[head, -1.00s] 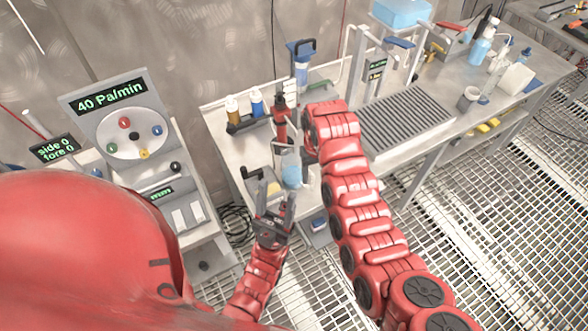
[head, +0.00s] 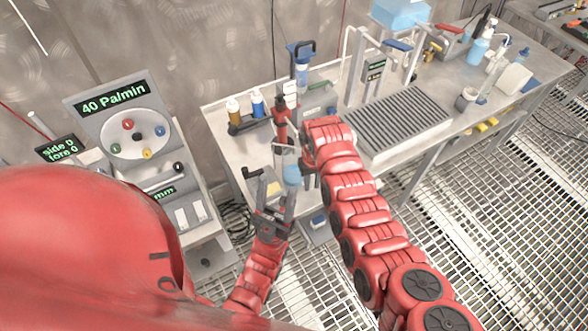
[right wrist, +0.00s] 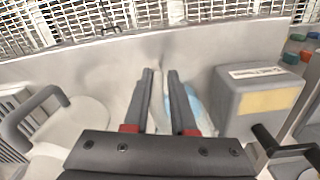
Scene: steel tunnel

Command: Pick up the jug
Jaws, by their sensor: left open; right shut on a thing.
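A translucent jug (head: 292,175) with blue liquid stands on the left part of the steel bench. In the right wrist view the jug (right wrist: 196,104) shows pale and bluish, between and beside the dark fingers. My right gripper (right wrist: 160,76) is shut on the jug, its fingers nearly parallel with a narrow gap. In the head view the red right arm hides most of this gripper. My left gripper (head: 276,192) is open and empty, just in front of the jug at the bench's front edge. Whether the jug touches the bench is hard to tell.
A grey box with a yellow panel (right wrist: 258,100) stands close beside the jug. Bottles in a rack (head: 246,120) and a red-bodied tool (head: 281,118) are behind. A ribbed tray (head: 398,118) lies to the right. A dial stand (head: 135,140) is on the left.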

